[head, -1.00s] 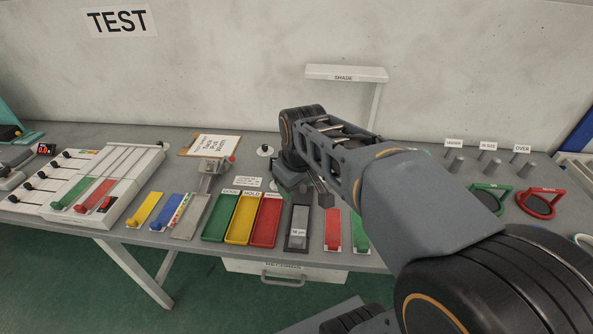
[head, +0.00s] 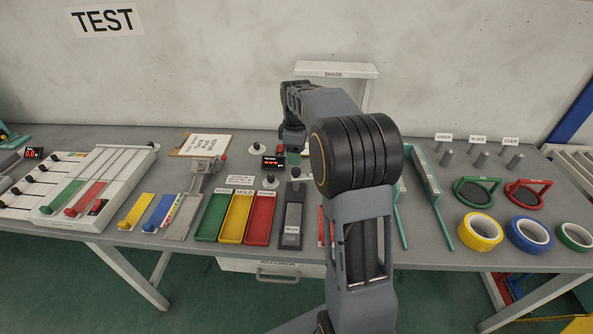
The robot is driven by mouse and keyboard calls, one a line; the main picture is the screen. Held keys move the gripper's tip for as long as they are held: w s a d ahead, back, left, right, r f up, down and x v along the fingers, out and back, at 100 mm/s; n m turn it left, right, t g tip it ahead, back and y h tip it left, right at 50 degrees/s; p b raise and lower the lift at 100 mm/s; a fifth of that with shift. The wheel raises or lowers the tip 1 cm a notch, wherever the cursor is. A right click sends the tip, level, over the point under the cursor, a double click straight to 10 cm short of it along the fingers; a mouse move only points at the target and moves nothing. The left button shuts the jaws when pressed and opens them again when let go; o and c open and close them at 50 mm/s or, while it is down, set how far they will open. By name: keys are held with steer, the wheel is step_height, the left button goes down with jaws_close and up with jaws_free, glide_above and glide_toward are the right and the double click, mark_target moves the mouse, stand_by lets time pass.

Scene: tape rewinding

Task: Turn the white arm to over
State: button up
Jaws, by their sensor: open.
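A white raised bar marked SHADE (head: 345,69) stands at the back of the bench on a post; I cannot tell whether it is the white arm of the task. A small white sign reading OVER (head: 511,141) stands at the back right, behind a short grey peg (head: 514,161). My gripper (head: 291,152) points down over the back middle of the bench, left of the SHADE post. It is small and partly hidden by my wrist, and I see nothing held in it. My arm hides part of the bench's middle.
Black knobs on white discs (head: 270,181) and a small red display (head: 272,161) stand near my gripper. Green, yellow and red trays (head: 262,219) lie in front. Tape rolls (head: 529,233) and round-lensed frames (head: 473,192) lie right. Two teal bars lie right of my arm.

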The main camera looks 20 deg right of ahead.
mark_target(296, 169)
steer(key=shift+f, duration=3.6)
jaws_close()
